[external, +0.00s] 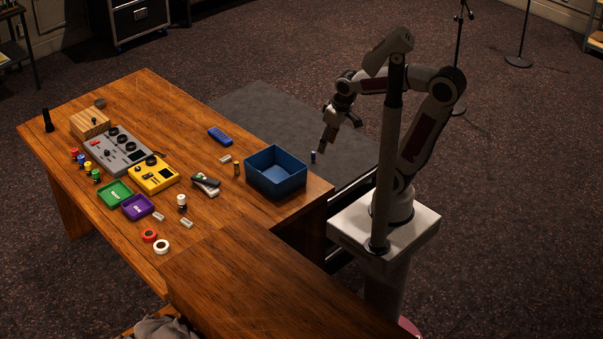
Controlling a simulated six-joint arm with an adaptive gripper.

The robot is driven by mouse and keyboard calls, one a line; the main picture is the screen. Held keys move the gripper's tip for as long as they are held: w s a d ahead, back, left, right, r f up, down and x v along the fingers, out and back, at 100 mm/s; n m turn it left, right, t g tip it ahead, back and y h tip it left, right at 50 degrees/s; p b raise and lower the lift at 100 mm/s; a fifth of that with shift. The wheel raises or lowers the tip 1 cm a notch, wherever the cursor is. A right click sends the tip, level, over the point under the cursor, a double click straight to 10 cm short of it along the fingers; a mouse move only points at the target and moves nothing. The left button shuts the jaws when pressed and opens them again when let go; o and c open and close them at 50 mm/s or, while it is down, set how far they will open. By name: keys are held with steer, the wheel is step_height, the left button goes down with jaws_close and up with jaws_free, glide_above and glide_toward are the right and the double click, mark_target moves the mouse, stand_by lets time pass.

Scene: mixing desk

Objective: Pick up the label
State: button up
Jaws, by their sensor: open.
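My gripper (341,134) is open and empty. It hangs in the air to the right of the desk, above and to the right of the blue bin (276,188), well apart from everything on the desk. I cannot tell for sure which thing is the label. Small pale pieces lie on the desk: one (225,158) left of the bin, and two more near the front, one (158,216) beside the purple tray (138,207) and one (187,222) right of it. They are too small to read.
The wooden desk (215,205) also holds a grey mixer (118,150), a yellow device (153,175), a green tray (115,193), a blue block (220,136), red (149,235) and white (162,246) rolls, and a dark-and-white tool (206,185). The desk's near right section is bare.

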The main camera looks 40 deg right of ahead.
mark_target(187, 223)
steer(key=w+a+f+n, duration=0.5)
steer(key=a+n, duration=0.2)
steer(key=a, duration=0.5)
steer(key=w+a+f+n+g, duration=0.1)
steer(key=w+a+f+n, duration=0.4)
steer(key=a+n, duration=0.3)
steer(key=w+a+f+n, duration=0.5)
steer(key=a+n, duration=0.3)
steer(key=a, duration=0.8)
steer(key=shift+w+f+g, duration=0.1)
steer(key=shift+f+g, duration=0.2)
steer(key=shift+f, duration=0.15)
steer(key=a+n, duration=0.1)
steer(key=n, duration=0.1)
steer(key=w+a+f+n, duration=0.1)
steer(key=a+n, duration=0.1)
steer(key=w+a+f+n, duration=0.1)
steer(key=a+n, duration=0.1)
steer(key=shift+a+f, duration=0.1)
steer(key=shift+a, duration=0.1)
steer(key=shift+w+a+r+n+t+y, duration=0.2)
steer(key=shift+w+a+r+n, duration=0.4)
steer(key=shift+n, duration=1.1)
steer(key=shift+w+a+r+n+t+y, duration=0.1)
steer(key=shift+w+a+r+n+t, duration=0.35)
steer(key=shift+n, duration=1.25)
steer(key=shift+w+a+r+n+t+y, duration=0.1)
steer(key=shift+w+a+r+n, duration=0.5)
steer(key=shift+n, duration=1.1)
